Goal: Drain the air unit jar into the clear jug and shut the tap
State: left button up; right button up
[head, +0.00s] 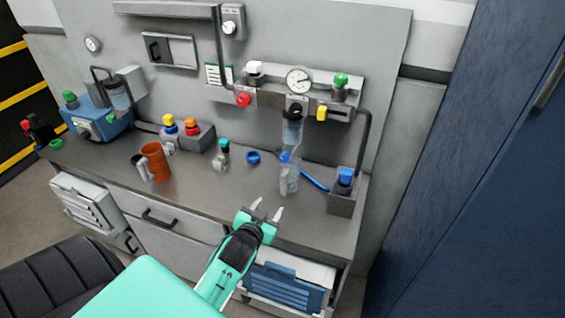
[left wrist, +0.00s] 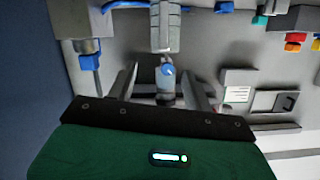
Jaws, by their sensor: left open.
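The air unit's clear jar (head: 292,131) hangs under the grey rail. A small blue tap (head: 285,157) sits at its lower end; it also shows in the left wrist view (left wrist: 168,70), which is upside down. Whether the tap is open or shut I cannot tell. The clear jug (head: 289,181) stands upright on the bench just below the tap. Liquid in the jar or jug is too faint to make out. My left gripper (head: 267,210) is open and empty, in front of the jug and apart from it. In the left wrist view its two fingers (left wrist: 160,86) flank the jar and tap from a distance.
A grey block with a blue knob (head: 345,176) and a blue pen-like item (head: 314,183) are right of the jug.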

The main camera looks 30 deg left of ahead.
aim_at(284, 160)
pick_arm(q)
jog(key=w+a+r+t+p, duration=0.1)
jog(key=w+a, duration=0.1)
jog(key=w, duration=0.3)
jog(key=w+a+r+t+p, duration=0.1)
jog(key=w+a+p, duration=0.1)
jog(key=w, duration=0.4)
jog(key=w+a+r+p, duration=0.1)
jog(key=w+a, duration=0.1)
jog(key=w, duration=0.3)
jog(key=shift+w+t+y, duration=0.4)
jog(key=c, duration=1)
jog(key=shift+o, duration=0.2)
